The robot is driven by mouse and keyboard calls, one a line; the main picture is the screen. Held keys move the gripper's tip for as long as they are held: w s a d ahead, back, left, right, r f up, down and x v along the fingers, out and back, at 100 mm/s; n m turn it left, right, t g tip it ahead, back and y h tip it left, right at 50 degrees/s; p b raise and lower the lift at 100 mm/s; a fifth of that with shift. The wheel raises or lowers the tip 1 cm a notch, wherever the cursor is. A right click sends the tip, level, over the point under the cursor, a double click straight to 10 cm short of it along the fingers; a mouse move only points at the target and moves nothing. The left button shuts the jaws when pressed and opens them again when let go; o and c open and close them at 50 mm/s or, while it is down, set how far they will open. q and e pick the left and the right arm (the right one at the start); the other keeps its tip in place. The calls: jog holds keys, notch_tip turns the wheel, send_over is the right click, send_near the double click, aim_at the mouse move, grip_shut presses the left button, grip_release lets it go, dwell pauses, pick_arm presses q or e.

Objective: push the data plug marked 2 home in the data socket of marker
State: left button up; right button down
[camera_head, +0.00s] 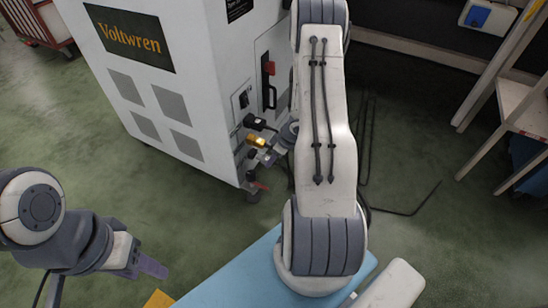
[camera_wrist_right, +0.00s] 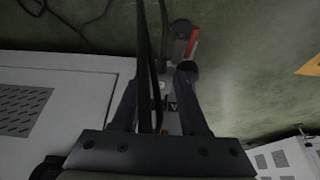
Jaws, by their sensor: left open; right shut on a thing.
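The white Voltwren cabinet (camera_head: 190,80) has a row of dark connectors and a yellow piece (camera_head: 256,141) low on its right-hand side. My right gripper (camera_head: 275,152) is at this row, partly hidden by its arm. In the right wrist view my right gripper (camera_wrist_right: 160,108) is shut on a small grey plug with a pale label (camera_wrist_right: 170,108); dark cable runs across it. I cannot read a 2 on it, nor tell how deep it sits. The socket and its marker cannot be made out. My left gripper (camera_head: 150,267) is open and empty, far from the cabinet.
A red switch and black handle (camera_head: 269,85) are above the connector row. Loose black cables (camera_head: 400,212) lie on the green floor. A shelf stand (camera_head: 520,110) is at the right.

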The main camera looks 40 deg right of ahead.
aim_at(264, 157)
jog(key=shift+w+a+p, duration=0.3)
jog(key=shift+w+p, duration=0.3)
jog(key=shift+w, duration=0.1)
jog(key=shift+w+a+p, duration=0.25)
jog(key=shift+w+p, duration=0.35)
jog(key=shift+w, duration=0.05)
jog(key=shift+c, duration=1.7)
grip_release()
jog(key=p+v, duration=0.7)
jog(key=v, duration=0.3)
jog(key=shift+r, duration=0.25)
